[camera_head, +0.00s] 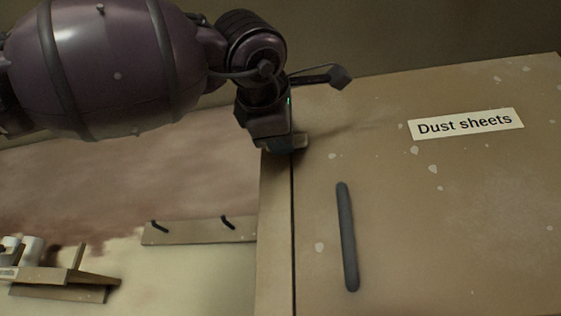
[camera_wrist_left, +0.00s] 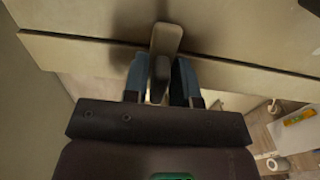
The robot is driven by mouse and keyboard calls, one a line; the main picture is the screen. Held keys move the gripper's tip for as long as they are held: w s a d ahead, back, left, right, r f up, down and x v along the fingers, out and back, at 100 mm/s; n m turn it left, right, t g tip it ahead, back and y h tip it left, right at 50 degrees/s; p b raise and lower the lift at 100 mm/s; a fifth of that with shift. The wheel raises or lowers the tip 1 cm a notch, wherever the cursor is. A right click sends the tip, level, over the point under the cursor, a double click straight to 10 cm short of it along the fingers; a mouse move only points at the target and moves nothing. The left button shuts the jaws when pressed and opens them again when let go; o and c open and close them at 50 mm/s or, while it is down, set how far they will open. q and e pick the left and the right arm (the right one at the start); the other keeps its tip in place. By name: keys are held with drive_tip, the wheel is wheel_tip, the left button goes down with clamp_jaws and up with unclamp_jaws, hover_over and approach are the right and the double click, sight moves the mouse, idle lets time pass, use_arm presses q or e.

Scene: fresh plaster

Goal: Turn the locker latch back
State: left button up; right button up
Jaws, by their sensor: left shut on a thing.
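The tan locker (camera_head: 450,220) fills the right of the head view, with a "Dust sheets" label (camera_head: 466,123) on its door. A dark upright bar handle (camera_head: 347,237) is on the door. My left gripper (camera_head: 283,143) is at the door's left edge, above and left of the handle, and largely hides the latch there. In the left wrist view the latch (camera_wrist_left: 166,38) is a pale, elongated piece between the blue fingers of my left gripper (camera_wrist_left: 159,82), which is shut on it. The latch appears to lie across the door seam. My right gripper is not in view.
A wall rail (camera_head: 200,232) with dark hooks is left of the locker. A wooden shelf (camera_head: 60,280) with white containers is at lower left. The wall behind has a patchy plaster area (camera_head: 120,180). The door front around the handle is clear.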

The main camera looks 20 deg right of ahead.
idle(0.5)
use_arm(q)
drive_tip(key=o, duration=0.7)
drive_tip(key=shift+s, duration=0.1)
drive_tip(key=b+v, duration=0.3)
drive_tip(key=v, duration=0.8)
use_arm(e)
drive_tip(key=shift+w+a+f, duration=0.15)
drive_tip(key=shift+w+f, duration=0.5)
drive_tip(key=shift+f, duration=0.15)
